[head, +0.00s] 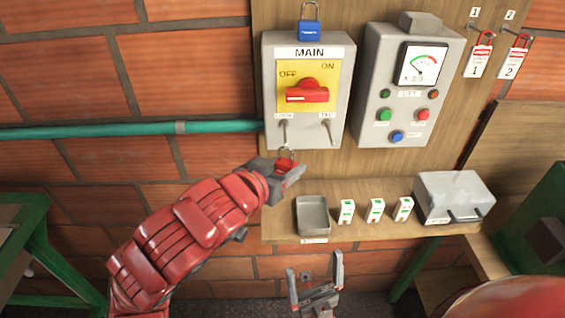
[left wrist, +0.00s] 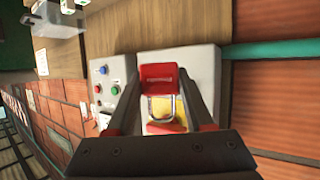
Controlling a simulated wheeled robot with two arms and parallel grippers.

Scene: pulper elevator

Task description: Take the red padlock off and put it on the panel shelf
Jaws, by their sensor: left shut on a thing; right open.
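The red padlock (head: 286,163) is between the jaws of my left gripper (head: 288,172), just below the grey MAIN switch box (head: 272,105). In the left wrist view the red padlock (left wrist: 158,78) shows its body and metal shackle between the fingers. The shackle is near the lower end of the left peg (head: 284,133); I cannot tell whether they touch. The red switch handle (head: 307,94) lies roughly horizontal on its yellow plate. The wooden panel shelf (head: 278,229) is below and to the right of the padlock. My right gripper (head: 315,272) is open and empty below the shelf.
The shelf holds a grey tray (head: 312,230), several small white devices (head: 376,210) and a grey metal box (head: 455,195). A blue padlock (head: 310,29) is above the MAIN box. Red-and-white tags (head: 478,62) hang at upper right. A green pipe (head: 120,129) runs left.

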